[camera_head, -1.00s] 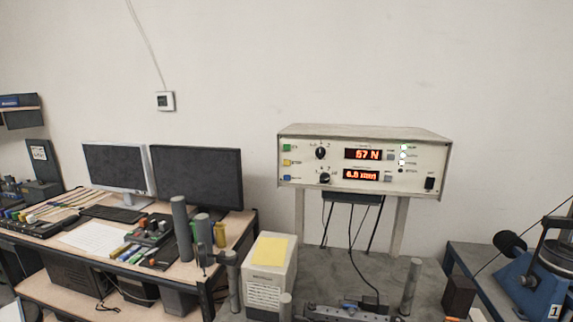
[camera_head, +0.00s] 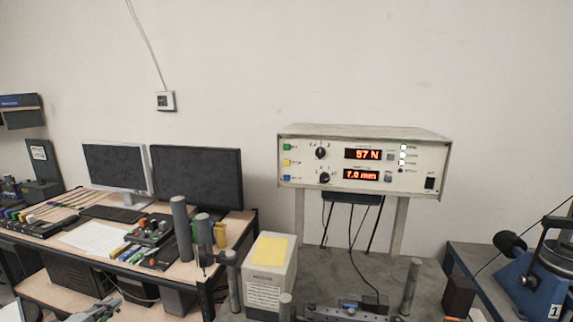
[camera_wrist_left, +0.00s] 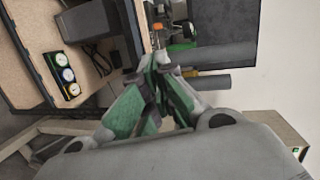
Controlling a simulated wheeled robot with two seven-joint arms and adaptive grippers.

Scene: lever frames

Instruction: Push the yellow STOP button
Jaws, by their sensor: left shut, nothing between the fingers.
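The yellow STOP button (camera_head: 287,162) is a small square on the left side of the cream control box's front panel (camera_head: 345,178). A green button (camera_head: 287,147) is above it and a blue one (camera_head: 287,178) below it. My left gripper (camera_head: 108,304) shows at the bottom left edge of the head view, far to the left of the box and lower. In the left wrist view my left gripper (camera_wrist_left: 158,65) has its fingers together and empty. My right gripper is in neither view.
A desk with two monitors (camera_head: 197,178) stands at the left. A small white box with a yellow note (camera_head: 267,250) and grey posts (camera_head: 411,285) stand below the control box. A blue machine (camera_head: 530,285) is at the right.

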